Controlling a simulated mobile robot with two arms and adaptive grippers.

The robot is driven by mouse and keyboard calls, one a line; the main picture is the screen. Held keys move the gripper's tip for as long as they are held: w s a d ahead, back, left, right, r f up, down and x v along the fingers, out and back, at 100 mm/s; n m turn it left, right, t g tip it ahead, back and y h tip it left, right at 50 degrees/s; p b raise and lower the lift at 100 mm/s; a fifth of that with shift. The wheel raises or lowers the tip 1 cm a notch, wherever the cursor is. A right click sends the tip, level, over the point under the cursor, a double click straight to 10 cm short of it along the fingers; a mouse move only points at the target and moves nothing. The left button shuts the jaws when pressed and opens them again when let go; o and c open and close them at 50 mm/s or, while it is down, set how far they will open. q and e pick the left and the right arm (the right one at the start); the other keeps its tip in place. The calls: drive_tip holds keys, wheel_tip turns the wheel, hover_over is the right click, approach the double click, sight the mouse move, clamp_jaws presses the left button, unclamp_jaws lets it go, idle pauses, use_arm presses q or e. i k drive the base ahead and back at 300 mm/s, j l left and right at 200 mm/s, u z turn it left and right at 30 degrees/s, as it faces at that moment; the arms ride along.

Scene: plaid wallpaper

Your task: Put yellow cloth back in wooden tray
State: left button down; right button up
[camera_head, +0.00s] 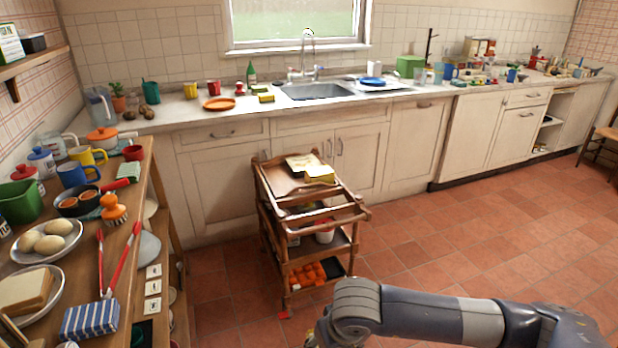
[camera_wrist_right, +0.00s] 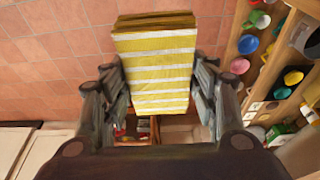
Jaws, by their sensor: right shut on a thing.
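The yellow cloth (camera_wrist_right: 155,70), folded with white stripes, is between the fingers of my right gripper (camera_wrist_right: 155,95) in the right wrist view. The gripper is shut on it and holds it above the tiled floor. In the head view my right arm comes in from the right, and its gripper is mostly cut off at the bottom edge. A wooden trolley (camera_head: 287,181) with a tray-like top stands beyond it; I cannot tell whether this is the wooden tray. A yellow block-like thing (camera_head: 320,173) lies on its top. My left gripper is not in view.
A crowded wooden shelf unit (camera_head: 130,262) stands at left, with a blue striped cloth (camera_head: 90,321), plates and mugs. The counter (camera_head: 215,102) with the sink runs along the back. The red tiled floor (camera_head: 440,240) right of the trolley is clear.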

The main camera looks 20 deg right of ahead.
sight(285, 185)
drive_tip(key=i+l, duration=0.15)
drive_tip(key=l, duration=0.15)
drive_tip(key=i+l+u, duration=0.2)
drive_tip(key=i+l, duration=0.15)
drive_tip(key=l, duration=0.25)
drive_tip(key=i+l, duration=0.15)
drive_tip(key=l, duration=0.2)
drive_tip(key=i+l+u, duration=0.1)
drive_tip(key=l, duration=0.2)
drive_tip(key=i+u, duration=0.1)
drive_tip(key=i, duration=0.6)
drive_tip(key=i+l+u, duration=0.1)
drive_tip(key=i, duration=0.6)
drive_tip(key=l, duration=0.1)
